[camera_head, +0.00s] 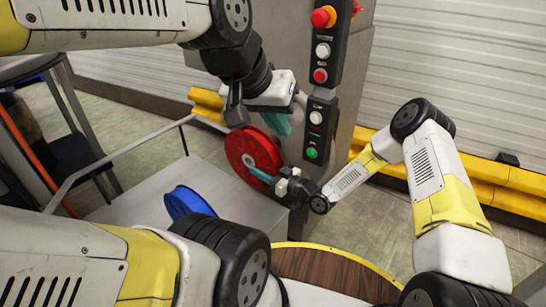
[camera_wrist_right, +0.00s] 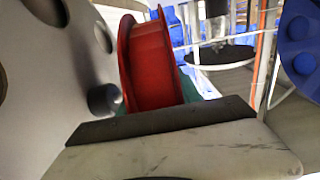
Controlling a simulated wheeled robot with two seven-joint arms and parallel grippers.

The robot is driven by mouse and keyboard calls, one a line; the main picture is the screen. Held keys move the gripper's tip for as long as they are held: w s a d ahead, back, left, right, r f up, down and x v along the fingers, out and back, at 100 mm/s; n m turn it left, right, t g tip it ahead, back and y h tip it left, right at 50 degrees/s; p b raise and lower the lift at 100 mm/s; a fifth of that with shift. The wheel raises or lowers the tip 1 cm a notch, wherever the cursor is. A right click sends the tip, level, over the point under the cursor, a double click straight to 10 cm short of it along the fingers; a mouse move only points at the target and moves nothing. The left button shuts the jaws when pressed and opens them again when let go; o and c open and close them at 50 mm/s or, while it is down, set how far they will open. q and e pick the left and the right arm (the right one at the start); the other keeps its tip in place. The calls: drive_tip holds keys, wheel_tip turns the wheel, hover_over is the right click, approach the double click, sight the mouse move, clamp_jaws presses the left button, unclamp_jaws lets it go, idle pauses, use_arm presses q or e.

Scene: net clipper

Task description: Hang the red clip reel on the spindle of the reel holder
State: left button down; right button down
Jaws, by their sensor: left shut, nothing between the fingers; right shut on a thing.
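The red clip reel (camera_head: 251,148) is upright in the middle of the head view, in front of the grey cabinet. My right gripper (camera_head: 264,176) is shut on its lower right side. In the right wrist view the red reel (camera_wrist_right: 152,62) stands just beyond my gripper, beside a pale panel with round holes (camera_wrist_right: 75,65). A short dark peg (camera_wrist_right: 103,98) shows between panel and reel; I cannot tell whether it is the spindle or whether the reel touches it. My left gripper (camera_head: 282,122) is shut and empty, just above the reel. The reel holder is not clearly visible.
A blue reel (camera_head: 188,203) stands on the grey table (camera_head: 143,215) left of the red reel; it also shows in the right wrist view (camera_wrist_right: 300,45). The cabinet carries a button panel (camera_head: 320,75). A yellow rail (camera_head: 500,178) runs along the wall. A round wooden top (camera_head: 322,272) is low in front.

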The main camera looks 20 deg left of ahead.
drive_tip(key=w+d, duration=0.2)
drive_tip(key=w, duration=0.4)
idle(0.6)
